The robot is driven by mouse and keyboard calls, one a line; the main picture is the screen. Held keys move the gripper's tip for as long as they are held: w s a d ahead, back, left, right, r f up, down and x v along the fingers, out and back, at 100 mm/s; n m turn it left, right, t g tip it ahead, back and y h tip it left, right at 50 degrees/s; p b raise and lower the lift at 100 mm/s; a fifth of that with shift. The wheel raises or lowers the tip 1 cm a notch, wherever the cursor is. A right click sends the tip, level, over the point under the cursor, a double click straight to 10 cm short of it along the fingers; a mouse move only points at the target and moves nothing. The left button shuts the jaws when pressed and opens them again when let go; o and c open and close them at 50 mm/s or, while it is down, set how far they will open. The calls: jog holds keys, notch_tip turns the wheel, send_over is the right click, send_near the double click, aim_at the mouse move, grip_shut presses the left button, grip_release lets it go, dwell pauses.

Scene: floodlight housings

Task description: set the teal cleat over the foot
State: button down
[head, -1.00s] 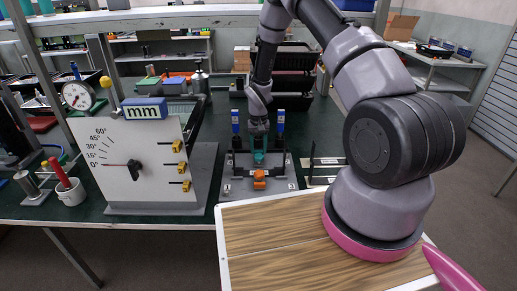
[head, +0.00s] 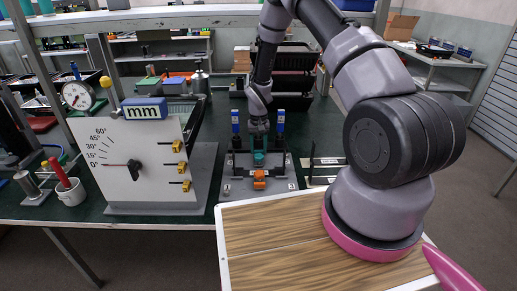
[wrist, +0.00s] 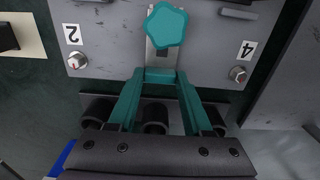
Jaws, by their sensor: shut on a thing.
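My gripper (head: 259,132) reaches down over a grey fixture plate (head: 283,186) on the bench. In the wrist view its dark palm (wrist: 158,160) shows at the bottom. A teal star knob (wrist: 166,25) sits just beyond, over a pale metal strip (wrist: 157,56). The foot is not clearly distinguishable, and contact below the cleat is hidden.
Blue-topped posts (head: 235,122) flank my gripper. An orange piece (head: 259,179) sits at the plate's front. A white dial board (head: 132,165) stands left.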

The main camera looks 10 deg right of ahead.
dwell(0.3)
jog(key=shift+s+a, duration=0.25)
jog(key=shift+s, duration=0.95)
jog(key=shift+c, duration=1.6)
grip_release()
notch_tip(320, 180, up, 11)
jog(key=shift+f, duration=0.1)
